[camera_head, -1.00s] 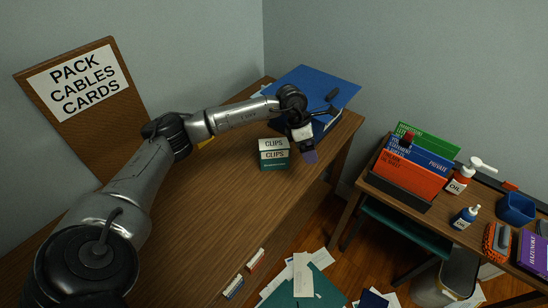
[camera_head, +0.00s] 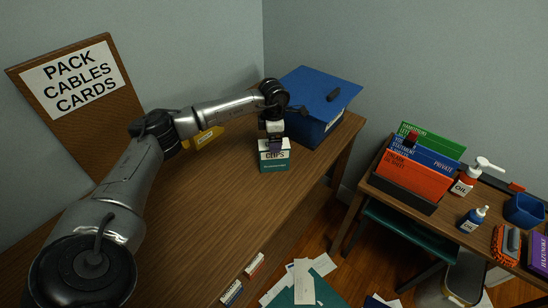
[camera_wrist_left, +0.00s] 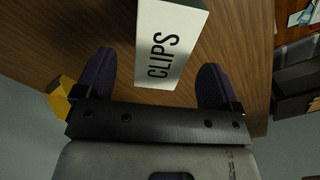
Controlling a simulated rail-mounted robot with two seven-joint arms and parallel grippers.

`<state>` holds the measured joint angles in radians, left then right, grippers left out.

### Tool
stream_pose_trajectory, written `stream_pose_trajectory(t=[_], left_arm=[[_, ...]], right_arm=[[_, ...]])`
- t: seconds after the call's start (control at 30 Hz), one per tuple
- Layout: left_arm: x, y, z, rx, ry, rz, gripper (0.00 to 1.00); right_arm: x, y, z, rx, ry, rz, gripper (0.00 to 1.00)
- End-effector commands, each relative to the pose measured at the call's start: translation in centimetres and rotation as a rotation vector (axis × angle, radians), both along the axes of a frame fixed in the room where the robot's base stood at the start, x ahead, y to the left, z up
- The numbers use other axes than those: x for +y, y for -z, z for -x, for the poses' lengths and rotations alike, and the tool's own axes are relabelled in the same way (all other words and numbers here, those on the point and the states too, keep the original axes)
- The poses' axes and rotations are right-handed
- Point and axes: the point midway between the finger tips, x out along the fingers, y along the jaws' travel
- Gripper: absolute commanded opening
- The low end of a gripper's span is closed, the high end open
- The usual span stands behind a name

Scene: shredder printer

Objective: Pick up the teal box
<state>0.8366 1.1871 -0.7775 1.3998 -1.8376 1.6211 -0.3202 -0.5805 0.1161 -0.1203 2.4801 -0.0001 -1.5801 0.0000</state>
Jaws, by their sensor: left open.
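The teal box (camera_head: 275,164) stands on the wooden desk, with a pale upper part lettered CLIPS and a teal lower part. My left gripper (camera_head: 275,144) is over it, pointing down and covering part of its top. In the left wrist view the box's white top (camera_wrist_left: 171,42) lies between the two dark fingers of my open left gripper (camera_wrist_left: 156,66). A gap shows on each side of it there. My right gripper is in neither view.
A yellow item (camera_head: 204,138) lies behind my left arm. The front of the desk (camera_head: 215,230) is mostly clear. A side table (camera_head: 455,225) holds folders and bottles.

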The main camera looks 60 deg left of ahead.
Motion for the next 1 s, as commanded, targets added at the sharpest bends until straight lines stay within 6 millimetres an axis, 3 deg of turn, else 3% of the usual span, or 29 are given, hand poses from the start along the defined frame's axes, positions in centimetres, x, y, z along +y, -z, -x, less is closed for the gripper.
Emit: stream_pose_trajectory(t=[0.23,0.6,0.83,1.0], left_arm=[[-0.1,1.1,0.0,0.000,0.000,0.000,0.88],[-0.2,5.3,0.0,-0.001,0.000,0.000,0.88],[-0.2,5.4,0.0,-0.001,0.000,-0.001,0.88],[-0.2,5.3,0.0,-0.001,0.000,0.000,0.73]], right_arm=[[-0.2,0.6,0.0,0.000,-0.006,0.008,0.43],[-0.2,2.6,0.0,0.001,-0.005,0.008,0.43],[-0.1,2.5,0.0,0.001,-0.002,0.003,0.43],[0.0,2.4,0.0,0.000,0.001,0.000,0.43]])
